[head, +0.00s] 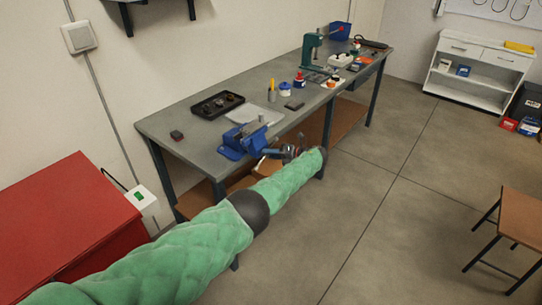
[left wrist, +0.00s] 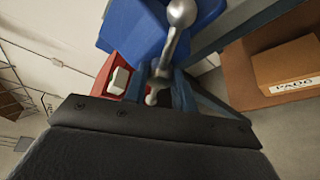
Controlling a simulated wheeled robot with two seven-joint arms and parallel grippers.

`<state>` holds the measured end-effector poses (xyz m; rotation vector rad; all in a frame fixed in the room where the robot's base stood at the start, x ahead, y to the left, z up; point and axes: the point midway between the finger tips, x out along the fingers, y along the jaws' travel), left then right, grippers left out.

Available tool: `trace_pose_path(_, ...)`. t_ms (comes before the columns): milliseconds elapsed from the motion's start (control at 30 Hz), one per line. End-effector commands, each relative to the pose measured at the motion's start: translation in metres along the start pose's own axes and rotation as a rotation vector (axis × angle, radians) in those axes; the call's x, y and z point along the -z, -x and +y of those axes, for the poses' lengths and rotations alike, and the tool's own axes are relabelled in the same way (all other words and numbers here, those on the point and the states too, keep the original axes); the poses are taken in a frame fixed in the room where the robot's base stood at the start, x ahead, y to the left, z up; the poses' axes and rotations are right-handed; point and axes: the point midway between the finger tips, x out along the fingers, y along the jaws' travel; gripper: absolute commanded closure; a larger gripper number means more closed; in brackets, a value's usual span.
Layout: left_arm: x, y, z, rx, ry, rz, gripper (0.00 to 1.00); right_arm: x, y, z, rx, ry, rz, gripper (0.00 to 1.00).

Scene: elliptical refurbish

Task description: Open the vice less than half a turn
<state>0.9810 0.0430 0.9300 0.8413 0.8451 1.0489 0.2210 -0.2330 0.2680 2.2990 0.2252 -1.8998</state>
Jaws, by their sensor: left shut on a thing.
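The blue vice (head: 243,139) is mounted at the front edge of the grey workbench (head: 188,141). It fills the top of the left wrist view (left wrist: 135,30). Its metal handle (left wrist: 166,52), a bar with a ball end, hangs in front of it, and its lower end shows near the dark gripper body. My left gripper (head: 275,154) is beside the vice at the bench's front edge, shut on the handle. Its fingertips are small in the head view, and the exact grip is hard to see. My right gripper is not in view.
A black tray (head: 217,104) and a green press (head: 312,50) stand on the bench, with several small items. A cardboard box (left wrist: 288,65) sits on the brown lower shelf. A red cabinet (head: 70,225) is at left. The floor right of my arm is clear.

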Motion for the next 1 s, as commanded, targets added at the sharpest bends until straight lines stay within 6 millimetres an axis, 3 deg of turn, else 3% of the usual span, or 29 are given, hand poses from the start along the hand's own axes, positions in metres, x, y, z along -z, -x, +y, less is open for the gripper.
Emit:
trace_pose_path(233, -0.003, -0.002, 0.003, -0.002, 0.004, -0.002, 1.00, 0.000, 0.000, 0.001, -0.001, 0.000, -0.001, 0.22)
trace_pose_path(267, -0.003, -0.002, 0.003, -0.002, 0.004, -0.002, 0.70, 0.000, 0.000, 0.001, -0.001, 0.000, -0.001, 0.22)
trace_pose_path(367, -0.003, -0.002, 0.002, -0.002, 0.004, -0.002, 0.52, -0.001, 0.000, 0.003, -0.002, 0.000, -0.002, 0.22)
trace_pose_path(733, -0.001, 0.004, 0.000, 0.000, 0.003, -0.001, 0.52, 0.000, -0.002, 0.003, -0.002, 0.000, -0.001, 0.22)
trace_pose_path(867, -0.001, 0.020, -0.002, 0.002, 0.004, -0.003, 0.52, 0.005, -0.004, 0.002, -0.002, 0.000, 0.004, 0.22)
trace_pose_path(1000, -0.001, 0.042, -0.002, 0.001, 0.004, -0.002, 0.52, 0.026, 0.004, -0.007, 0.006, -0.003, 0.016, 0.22)
